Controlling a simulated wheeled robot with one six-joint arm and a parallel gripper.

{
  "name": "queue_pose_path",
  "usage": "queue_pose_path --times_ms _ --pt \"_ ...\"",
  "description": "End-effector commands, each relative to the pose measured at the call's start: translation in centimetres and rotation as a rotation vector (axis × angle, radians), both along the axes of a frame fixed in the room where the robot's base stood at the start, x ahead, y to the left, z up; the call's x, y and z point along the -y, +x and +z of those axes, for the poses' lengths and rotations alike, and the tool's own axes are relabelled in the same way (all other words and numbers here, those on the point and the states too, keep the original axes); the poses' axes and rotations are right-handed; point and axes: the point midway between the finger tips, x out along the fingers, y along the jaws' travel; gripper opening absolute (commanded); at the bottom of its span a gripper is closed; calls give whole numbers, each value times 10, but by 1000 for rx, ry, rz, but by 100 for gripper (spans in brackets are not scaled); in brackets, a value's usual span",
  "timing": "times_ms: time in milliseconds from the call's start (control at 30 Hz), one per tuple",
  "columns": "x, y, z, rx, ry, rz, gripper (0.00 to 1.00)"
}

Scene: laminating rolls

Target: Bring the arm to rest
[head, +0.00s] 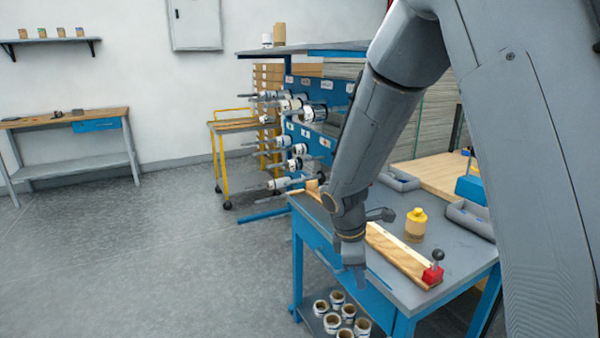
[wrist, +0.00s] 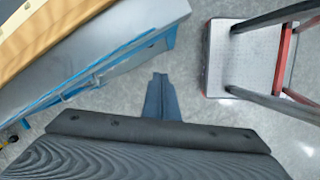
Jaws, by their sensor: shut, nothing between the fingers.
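My gripper (head: 358,274) hangs pointing down at the front edge of the blue workbench (head: 462,278) in the head view. In the wrist view my gripper (wrist: 159,76) shows with its narrow fingers together and nothing between them. Below it there is grey floor, with the bench edge (wrist: 130,40) to the left. My arm comes down from the upper right of the head view, bent at the elbow, and hides part of the bench and the rack behind it.
On the bench are a wooden board (head: 395,250) with a red block (head: 432,276), a yellow bottle (head: 415,225) and grey trays (head: 470,218). Several rolls (head: 337,298) stand on the lower shelf. A blue rack (head: 312,90) holds rolls on pegs. Open floor (head: 130,260) lies left.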

Motion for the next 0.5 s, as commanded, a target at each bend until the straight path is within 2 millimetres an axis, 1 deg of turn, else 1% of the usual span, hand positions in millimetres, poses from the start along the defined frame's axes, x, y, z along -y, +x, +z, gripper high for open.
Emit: queue_pose_path --times_ms 33,67,100,167,200,300,400,500 --pt "11 -21 12 23 39 -155 0" --pt "15 -34 17 35 62 -251 0" --pt "20 -50 24 50 93 -379 0" --pt "26 -75 32 71 135 -570 0" --pt "29 -91 37 83 160 -692 0" --pt "35 -125 46 107 215 -969 0" --pt "37 -151 50 122 254 -1183 0" --pt "38 -167 52 129 276 -1319 0"
